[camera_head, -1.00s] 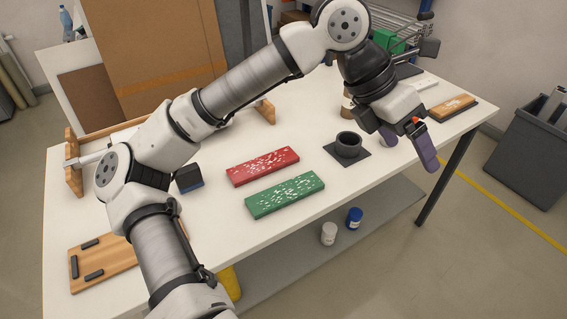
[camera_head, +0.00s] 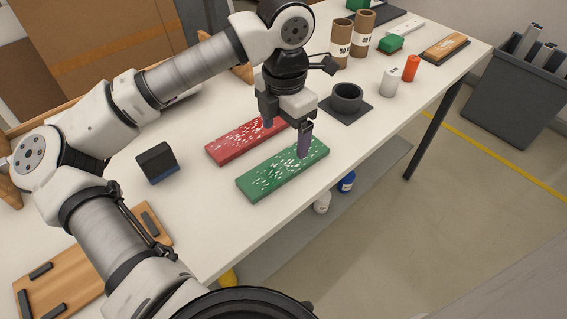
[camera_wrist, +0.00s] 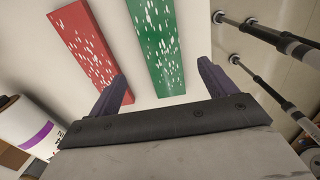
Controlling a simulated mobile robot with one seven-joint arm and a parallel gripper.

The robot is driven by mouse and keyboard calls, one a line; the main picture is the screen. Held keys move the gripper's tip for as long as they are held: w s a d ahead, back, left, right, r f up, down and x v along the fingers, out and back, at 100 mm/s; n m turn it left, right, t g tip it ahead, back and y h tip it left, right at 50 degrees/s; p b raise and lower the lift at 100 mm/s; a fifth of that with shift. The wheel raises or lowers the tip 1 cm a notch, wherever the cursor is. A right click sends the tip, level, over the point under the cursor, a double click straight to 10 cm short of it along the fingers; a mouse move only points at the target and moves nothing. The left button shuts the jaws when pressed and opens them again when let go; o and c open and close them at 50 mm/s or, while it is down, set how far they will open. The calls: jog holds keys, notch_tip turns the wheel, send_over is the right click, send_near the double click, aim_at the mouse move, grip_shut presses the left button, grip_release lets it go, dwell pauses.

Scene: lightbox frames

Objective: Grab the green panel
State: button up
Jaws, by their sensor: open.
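The green panel (camera_head: 270,180) is a flat, long block with white flecks, lying on the white table near its front edge. In the wrist view the green panel (camera_wrist: 158,42) runs away from me, between the lines of my two purple fingers. My gripper (camera_head: 286,135) is open and empty over the right part of the panels. In the head view, one finger shows in front of the green panel's right end and the other by the red panel. It also shows in the wrist view (camera_wrist: 163,82). I cannot tell its exact height.
A similar red panel (camera_head: 232,144) lies parallel just behind the green one. A dark cup (camera_head: 347,97) on a black square stands to the right. A black block (camera_head: 156,161) is at left. Cardboard tubes (camera_head: 342,38), a white bottle (camera_head: 389,82) and an orange cylinder (camera_head: 411,68) stand farther right.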

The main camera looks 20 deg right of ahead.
aim_at(284, 163)
jog(key=shift+s+f+p, duration=0.1)
jog(key=shift+f+p, duration=0.75)
jog(key=shift+f, duration=3.1)
jog(key=c, duration=1.2)
jog(key=shift+r, duration=0.1)
